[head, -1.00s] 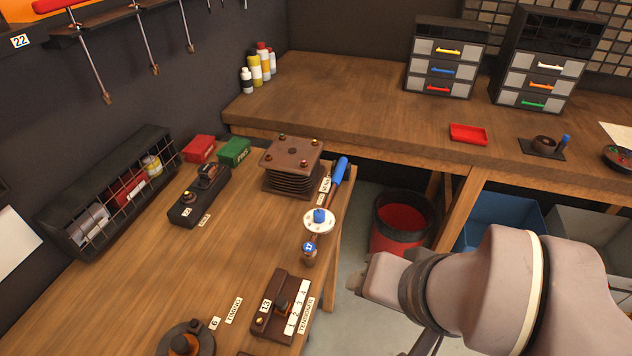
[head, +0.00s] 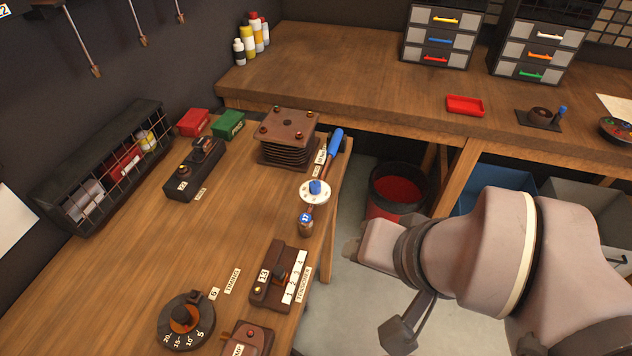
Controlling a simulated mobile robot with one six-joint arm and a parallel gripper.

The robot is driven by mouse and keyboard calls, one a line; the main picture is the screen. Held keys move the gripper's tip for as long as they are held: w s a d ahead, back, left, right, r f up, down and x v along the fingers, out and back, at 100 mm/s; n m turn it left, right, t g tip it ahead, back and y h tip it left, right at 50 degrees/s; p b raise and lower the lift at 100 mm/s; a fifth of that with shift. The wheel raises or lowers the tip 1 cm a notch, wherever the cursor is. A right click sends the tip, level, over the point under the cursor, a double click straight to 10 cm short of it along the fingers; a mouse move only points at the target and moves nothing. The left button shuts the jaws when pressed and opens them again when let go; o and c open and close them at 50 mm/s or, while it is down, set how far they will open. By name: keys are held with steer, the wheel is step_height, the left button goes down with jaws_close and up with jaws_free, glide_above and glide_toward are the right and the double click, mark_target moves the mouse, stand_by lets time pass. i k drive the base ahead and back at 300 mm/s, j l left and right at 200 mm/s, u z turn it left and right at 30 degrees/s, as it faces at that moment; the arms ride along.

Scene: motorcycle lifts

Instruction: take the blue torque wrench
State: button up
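The blue torque wrench (head: 335,146) lies along the right edge of the wooden bench on the left. Its blue handle points away, toward the back counter. A white round dial with a blue knob (head: 315,190) sits over its shaft. A blue tag marked 17 is near its brown head (head: 306,226). My arm reaches in from the lower right, over the floor and apart from the wrench. I cannot make out my gripper's fingers in this view.
A brown finned block (head: 287,137) stands close left of the wrench handle. A tensioner fixture (head: 279,276) and a timing dial (head: 185,319) are nearer. A wire-fronted rack (head: 107,170) is on the left. A red bucket (head: 397,192) stands on the floor beside the bench.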

mark_target(305, 219)
steer(key=i+l+u, duration=0.25)
steer(key=u, duration=0.15)
steer(key=i+l+u, duration=0.25)
steer(key=u, duration=0.2)
steer(key=i+l+u, duration=0.15)
steer(key=l+u, duration=0.25)
steer(key=i+l+u, duration=0.1)
steer(key=l+u, duration=0.3)
steer(key=l, duration=0.15)
